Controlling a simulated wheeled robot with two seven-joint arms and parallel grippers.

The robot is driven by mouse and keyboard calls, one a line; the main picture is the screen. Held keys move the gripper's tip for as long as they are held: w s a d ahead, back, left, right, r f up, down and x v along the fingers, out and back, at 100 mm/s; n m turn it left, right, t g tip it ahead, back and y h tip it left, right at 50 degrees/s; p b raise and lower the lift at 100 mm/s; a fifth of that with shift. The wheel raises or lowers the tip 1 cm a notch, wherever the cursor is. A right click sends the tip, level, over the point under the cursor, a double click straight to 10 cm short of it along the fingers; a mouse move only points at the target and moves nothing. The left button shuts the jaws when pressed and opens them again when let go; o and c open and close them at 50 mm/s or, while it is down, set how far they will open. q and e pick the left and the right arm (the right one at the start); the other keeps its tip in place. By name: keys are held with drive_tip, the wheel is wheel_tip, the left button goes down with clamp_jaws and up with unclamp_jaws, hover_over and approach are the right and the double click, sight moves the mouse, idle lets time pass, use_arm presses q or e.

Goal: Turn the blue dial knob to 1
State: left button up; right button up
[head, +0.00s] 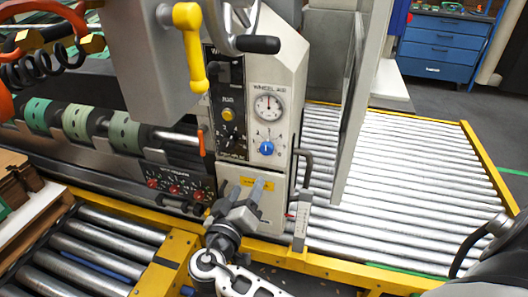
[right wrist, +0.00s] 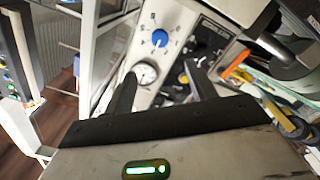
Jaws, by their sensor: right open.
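The blue dial knob (head: 267,148) sits on the white front panel of the machine, below a round white gauge (head: 268,106). In the right wrist view the knob (right wrist: 159,38) shows with small marks around it; I cannot read which number it points at. My right gripper (head: 245,190) is open and empty, below the knob and apart from it in the head view. In the right wrist view its two fingers (right wrist: 163,85) stand apart, with the knob beyond them. My left gripper is not in view.
A yellow lever (head: 190,45) hangs at the upper left of the panel. A dark handle (head: 302,165) stands out right of the knob. A black panel with a yellow button (head: 229,115) lies left of it. A roller conveyor (head: 410,180) with yellow edges spreads to the right.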

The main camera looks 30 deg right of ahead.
sight(265, 150)
drive_tip(key=p+x, duration=0.2)
drive_tip(key=x, duration=1.2)
drive_tip(key=shift+w+d, duration=0.25)
drive_tip(key=shift+d, duration=0.05)
drive_tip(key=shift+c, duration=0.4)
drive_tip(key=c, duration=0.9)
